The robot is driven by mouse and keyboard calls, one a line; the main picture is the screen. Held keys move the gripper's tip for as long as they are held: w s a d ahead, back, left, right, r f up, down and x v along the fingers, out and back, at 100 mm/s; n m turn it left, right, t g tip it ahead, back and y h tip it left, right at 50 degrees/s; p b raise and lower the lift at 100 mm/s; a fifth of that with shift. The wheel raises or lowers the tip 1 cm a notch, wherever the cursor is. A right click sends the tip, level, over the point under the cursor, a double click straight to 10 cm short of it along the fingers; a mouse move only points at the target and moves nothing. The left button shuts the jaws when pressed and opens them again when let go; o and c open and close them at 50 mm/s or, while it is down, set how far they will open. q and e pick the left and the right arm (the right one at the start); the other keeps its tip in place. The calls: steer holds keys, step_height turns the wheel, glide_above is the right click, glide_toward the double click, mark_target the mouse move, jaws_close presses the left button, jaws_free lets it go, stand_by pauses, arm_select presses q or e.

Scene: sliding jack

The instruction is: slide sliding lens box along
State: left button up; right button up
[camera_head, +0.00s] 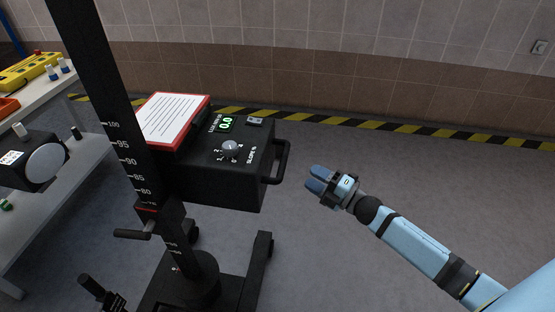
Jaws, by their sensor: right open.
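The sliding lens box (225,185) is a black box carried on a dark upright column (105,95) with a white number scale. Its top has a green display reading 0.0, a grey knob marked SLOPE % and a sheet of text in a red frame. A black bar handle (281,163) sticks out from its right side. My right gripper (314,180) is open and empty, a short way right of the handle and not touching it. A red mark and a small side lever (131,234) sit on the column below the box. My left gripper is not in view.
A workbench (52,92) with a yellow device (30,72) stands at the left. A black unit with a round pale face (45,163) is beside it. The column stands on a dark wheeled base (225,292). The floor at right is clear up to the striped wall edge.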

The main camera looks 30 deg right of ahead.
mark_target(283, 161)
steer(key=b+x, duration=0.1)
steer(key=x, duration=0.9)
steer(key=shift+w+a, duration=0.15)
steer(key=shift+w, duration=0.15)
steer(key=shift+f, duration=0.15)
jaws_close()
